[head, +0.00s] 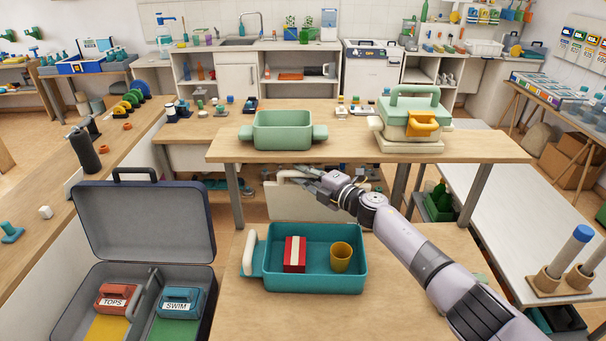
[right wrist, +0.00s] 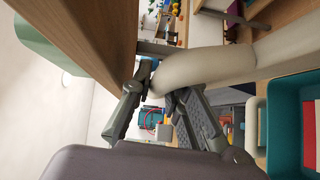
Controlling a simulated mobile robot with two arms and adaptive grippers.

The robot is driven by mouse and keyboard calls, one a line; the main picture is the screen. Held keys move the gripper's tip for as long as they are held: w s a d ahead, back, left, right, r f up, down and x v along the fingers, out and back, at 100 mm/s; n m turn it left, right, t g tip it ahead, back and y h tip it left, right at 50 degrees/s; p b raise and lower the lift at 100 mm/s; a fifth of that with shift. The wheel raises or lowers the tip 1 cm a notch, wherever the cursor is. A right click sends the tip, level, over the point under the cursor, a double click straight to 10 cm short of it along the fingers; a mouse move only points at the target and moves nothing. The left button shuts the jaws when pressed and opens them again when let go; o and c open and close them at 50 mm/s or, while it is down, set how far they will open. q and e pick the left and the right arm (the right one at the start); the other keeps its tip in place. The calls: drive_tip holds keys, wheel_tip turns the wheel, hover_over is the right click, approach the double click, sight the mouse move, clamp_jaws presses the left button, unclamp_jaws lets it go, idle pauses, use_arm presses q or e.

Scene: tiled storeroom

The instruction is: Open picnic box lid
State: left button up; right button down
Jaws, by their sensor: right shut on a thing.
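The teal picnic box (head: 311,281) stands on the near table with its top open. It has a cream handle (head: 250,250) at its left side. A red box with a white band (head: 295,254) and a yellow cup (head: 341,257) are inside. A cream panel, apparently the lid (head: 290,199), stands up behind the box's back rim. My right gripper (head: 305,178) is shut on it; the right wrist view shows the fingers (right wrist: 158,92) around the end of the cream lid (right wrist: 206,66). The arm hides its right part, and I cannot tell how it joins the box. My left gripper is not in view.
A higher table (head: 470,147) close behind carries a green tub (head: 283,131) and a cream and green box (head: 410,125). An open grey case (head: 143,221) stands at the left. Two tubes (head: 566,252) stand on the right table.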

drive_tip(key=shift+r, duration=0.1)
idle(0.5)
drive_tip(key=c, duration=1.7)
unclamp_jaws()
drive_tip(key=shift+s+d, duration=0.1)
drive_tip(key=shift+d, duration=0.05)
drive_tip(key=shift+s+d, duration=0.35)
drive_tip(key=shift+d, duration=0.15)
drive_tip(key=v, duration=1)
drive_tip(key=shift+s+d, duration=0.1)
drive_tip(key=shift+s, duration=0.2)
